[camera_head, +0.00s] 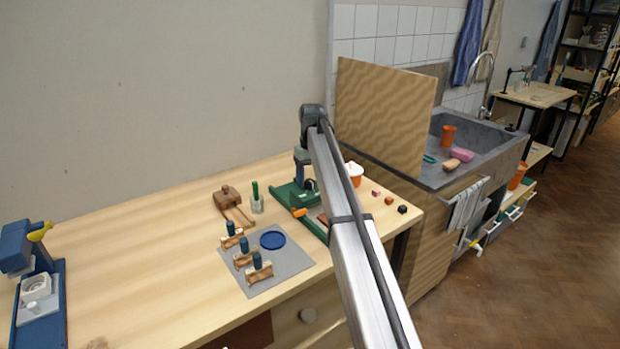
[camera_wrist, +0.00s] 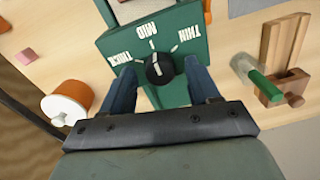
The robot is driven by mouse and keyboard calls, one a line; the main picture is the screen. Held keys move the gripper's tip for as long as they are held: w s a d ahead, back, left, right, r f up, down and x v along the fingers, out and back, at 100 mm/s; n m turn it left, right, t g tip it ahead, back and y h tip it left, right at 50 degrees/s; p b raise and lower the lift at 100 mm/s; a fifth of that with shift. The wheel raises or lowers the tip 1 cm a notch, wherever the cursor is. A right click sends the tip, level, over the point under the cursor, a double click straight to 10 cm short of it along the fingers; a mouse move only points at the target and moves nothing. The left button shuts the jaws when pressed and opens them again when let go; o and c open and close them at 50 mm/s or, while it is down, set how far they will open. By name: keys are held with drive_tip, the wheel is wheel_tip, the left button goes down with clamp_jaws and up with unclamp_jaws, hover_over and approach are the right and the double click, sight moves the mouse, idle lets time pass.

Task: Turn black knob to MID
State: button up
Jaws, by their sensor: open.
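The black knob (camera_wrist: 160,68) sits on a green panel (camera_wrist: 110,45) in the wrist view. The panel carries white words THICK, MID and THIN, with white tick marks around the knob. A small light mark shows on the knob, but I cannot tell surely which word it points at. My gripper (camera_wrist: 160,66) is open, with one dark blue finger on each side of the knob and gaps visible. In the head view my gripper (camera_head: 302,166) is over the green device (camera_head: 284,194), and my arm hides part of that device and the knob.
A white-lidded orange pot (camera_head: 355,178) and several small blocks (camera_head: 388,200) are right of the device. A wooden mallet and stand (camera_head: 230,203), a green-handled tool in a glass (camera_head: 257,203) and a grey mat (camera_head: 280,285) lie left. A blue machine (camera_head: 62,300) stands far left.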

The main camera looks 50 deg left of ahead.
sight(311, 180)
wheel_tip(311, 180, up, 14)
drive_tip(key=shift+w+f, duration=0.2)
idle(0.4)
idle(0.4)
